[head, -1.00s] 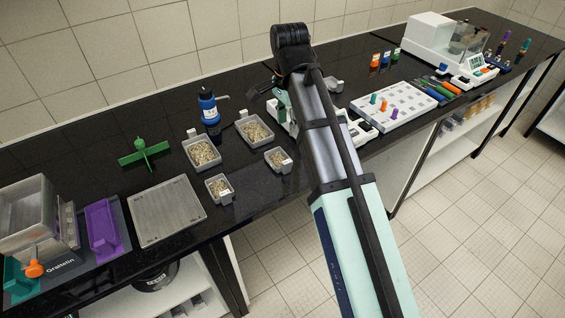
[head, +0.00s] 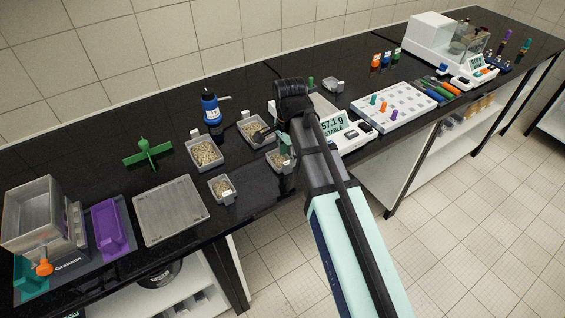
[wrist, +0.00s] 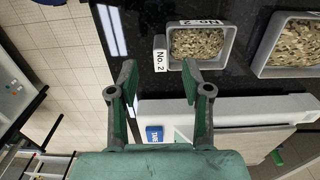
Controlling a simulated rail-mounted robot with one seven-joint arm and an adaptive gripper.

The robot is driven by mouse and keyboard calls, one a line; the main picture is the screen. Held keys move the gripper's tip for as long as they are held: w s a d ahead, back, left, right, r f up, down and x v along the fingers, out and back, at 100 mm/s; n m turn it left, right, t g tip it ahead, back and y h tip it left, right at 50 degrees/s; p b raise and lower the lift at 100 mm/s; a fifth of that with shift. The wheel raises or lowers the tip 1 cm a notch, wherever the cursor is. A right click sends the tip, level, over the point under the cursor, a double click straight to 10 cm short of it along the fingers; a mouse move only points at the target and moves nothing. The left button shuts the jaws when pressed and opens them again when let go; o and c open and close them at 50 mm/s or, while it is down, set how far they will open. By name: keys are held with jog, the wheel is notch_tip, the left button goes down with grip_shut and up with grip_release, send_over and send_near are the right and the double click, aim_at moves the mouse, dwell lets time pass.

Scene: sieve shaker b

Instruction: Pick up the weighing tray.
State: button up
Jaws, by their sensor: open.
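No tray is marked as the weighing tray. A small grey tray (head: 333,85) stands at the back of the bench, behind the balance; its contents are too small to tell. Several grey trays of grain stand left of the balance. One of them, labelled No. 2, shows in the wrist view (wrist: 168,44); another grain tray (wrist: 262,68) is to its right. My gripper (wrist: 157,78) is open and empty, with the No. 2 tray just ahead and to the right of its fingers. In the head view my gripper and wrist partly hide the front grain tray and the balance.
The balance (head: 352,133) reads 57.1 g; it also shows close to the fingers in the wrist view (wrist: 245,108). A white rack (head: 395,104) is to its right. A blue bottle (head: 211,112) and a flat grey plate (head: 170,208) are to the left.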

aim_at(288, 162)
jog(key=shift+f+p, duration=0.9)
jog(key=shift+f, duration=1.6)
jog(key=shift+c, duration=0.4)
jog(key=c, duration=0.8)
